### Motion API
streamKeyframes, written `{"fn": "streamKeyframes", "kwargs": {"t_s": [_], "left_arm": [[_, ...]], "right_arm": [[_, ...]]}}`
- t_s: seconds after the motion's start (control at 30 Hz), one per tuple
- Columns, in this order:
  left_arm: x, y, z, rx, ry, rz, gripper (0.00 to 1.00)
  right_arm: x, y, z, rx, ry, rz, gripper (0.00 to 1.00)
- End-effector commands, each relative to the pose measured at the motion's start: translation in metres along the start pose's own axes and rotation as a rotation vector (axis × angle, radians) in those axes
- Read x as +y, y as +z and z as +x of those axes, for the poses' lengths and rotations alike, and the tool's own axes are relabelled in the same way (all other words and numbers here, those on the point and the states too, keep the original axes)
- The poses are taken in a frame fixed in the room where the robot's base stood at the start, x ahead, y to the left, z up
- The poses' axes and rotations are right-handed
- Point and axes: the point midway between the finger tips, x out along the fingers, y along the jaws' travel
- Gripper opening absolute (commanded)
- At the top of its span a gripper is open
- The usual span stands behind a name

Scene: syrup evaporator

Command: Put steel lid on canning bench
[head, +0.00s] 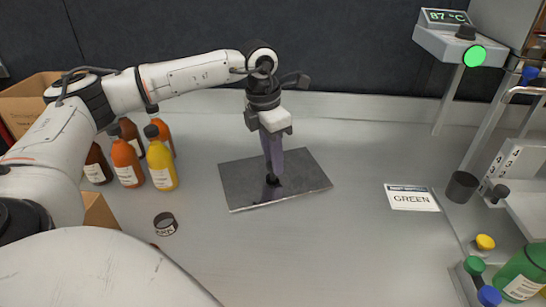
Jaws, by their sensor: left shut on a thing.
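The steel lid (305,178) is a flat, dark, shiny rectangular plate with a small black knob in the middle. It lies level on or just above the grey canning bench (330,250), slightly turned; I cannot tell whether it touches the surface. My left gripper (273,172) points straight down over the middle of the lid and is shut on its knob. The fingers hide part of the knob and plate. My right gripper is not in view.
Orange, yellow and brown bottles (160,165) stand at left near a cardboard box (30,95). A dark ring (165,223) lies in front of them. A GREEN card (411,198), a dark cup (461,187) and a stand with a display (447,17) are at right. The front middle is clear.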

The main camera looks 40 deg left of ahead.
Motion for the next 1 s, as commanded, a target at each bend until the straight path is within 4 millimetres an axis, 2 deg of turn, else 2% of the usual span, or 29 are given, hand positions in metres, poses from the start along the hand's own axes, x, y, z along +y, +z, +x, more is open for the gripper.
{"fn": "streamKeyframes", "kwargs": {"t_s": [0.03, 0.13, 0.4, 0.53, 0.67, 1.0], "left_arm": [[0.0, 0.0, 0.002, 0.001, 0.0, 0.0, 0.29], [0.0, 0.0, 0.001, 0.001, 0.0, 0.0, 0.44], [0.0, 0.0, 0.0, 0.0, 0.0, 0.0, 0.44], [0.0, 0.001, -0.008, -0.002, 0.001, 0.0, 0.44], [0.0, 0.001, -0.03, -0.002, 0.001, 0.0, 0.44], [0.0, 0.001, -0.101, -0.002, 0.001, 0.001, 0.44]], "right_arm": [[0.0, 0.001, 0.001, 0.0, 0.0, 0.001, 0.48], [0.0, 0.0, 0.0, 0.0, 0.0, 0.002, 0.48], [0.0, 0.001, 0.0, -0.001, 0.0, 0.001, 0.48], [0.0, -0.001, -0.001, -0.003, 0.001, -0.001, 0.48], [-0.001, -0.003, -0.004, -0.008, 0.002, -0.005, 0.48], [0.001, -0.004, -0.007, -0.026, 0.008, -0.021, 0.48]]}}
